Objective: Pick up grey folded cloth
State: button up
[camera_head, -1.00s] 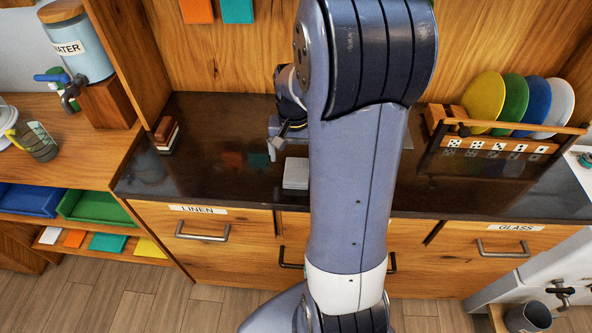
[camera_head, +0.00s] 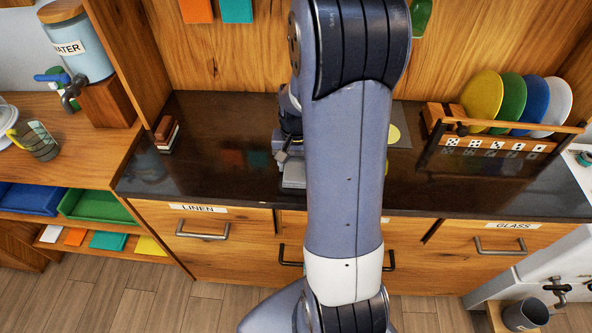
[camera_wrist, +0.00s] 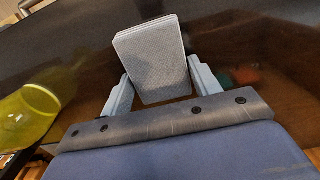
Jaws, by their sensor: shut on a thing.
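The grey folded cloth (camera_wrist: 152,58) lies between the two fingers of my gripper (camera_wrist: 156,88) in the wrist view, a flat layered block with rounded corners. Both fingers press against its sides, and my gripper is shut on it. In the head view the cloth (camera_head: 293,176) shows only in part, just left of my arm, at or close above the dark counter. My gripper (camera_head: 290,152) is there too, with my arm covering much of it. I cannot tell whether the cloth still touches the counter.
A plate rack (camera_head: 505,143) with several coloured plates stands on the right of the dark counter (camera_head: 225,160). A small stack of blocks (camera_head: 166,132) is at its left end.

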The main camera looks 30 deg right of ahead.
aim_at(296, 165)
jog(key=c, duration=0.4)
notch_tip(296, 165, up, 10)
jog(key=shift+r+b, duration=0.1)
jog(key=shift+b, duration=0.35)
